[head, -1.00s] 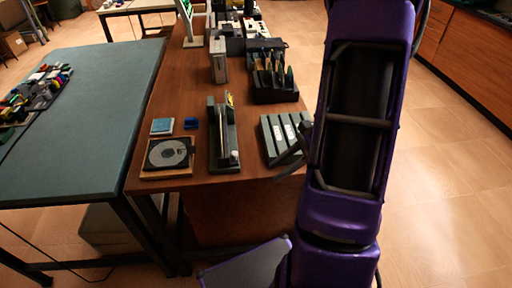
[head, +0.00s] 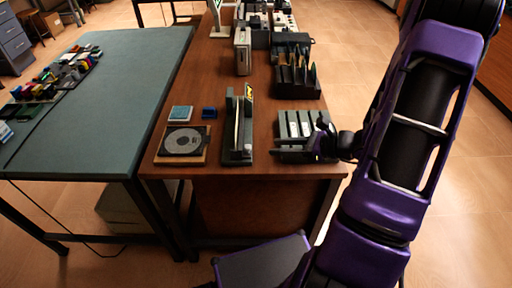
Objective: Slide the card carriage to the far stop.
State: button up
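A long dark device with a light rail down its middle (head: 238,125), which I take to hold the card carriage, lies lengthwise near the front of the brown table. A dark upright part with a yellow mark (head: 248,92) stands at its far end. A small pale piece shows near its front end, too small to make out as the carriage. My gripper (head: 285,152) is to the right of the device and apart from it, over or in front of a grey slotted block. Its fingers point left, but their gap is too small to read.
The grey slotted block (head: 296,122) is beside my gripper. A disc on a wooden board (head: 183,142), a light blue square (head: 180,113) and a small blue piece (head: 209,113) are left of the device. A black rack (head: 297,86) and a beige box (head: 242,50) stand behind.

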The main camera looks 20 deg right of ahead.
aim_at(250, 147)
jog(key=x, duration=0.8)
jog(key=shift+w+f, duration=0.1)
jog(key=shift+f, duration=0.05)
grip_shut()
dwell(1.1)
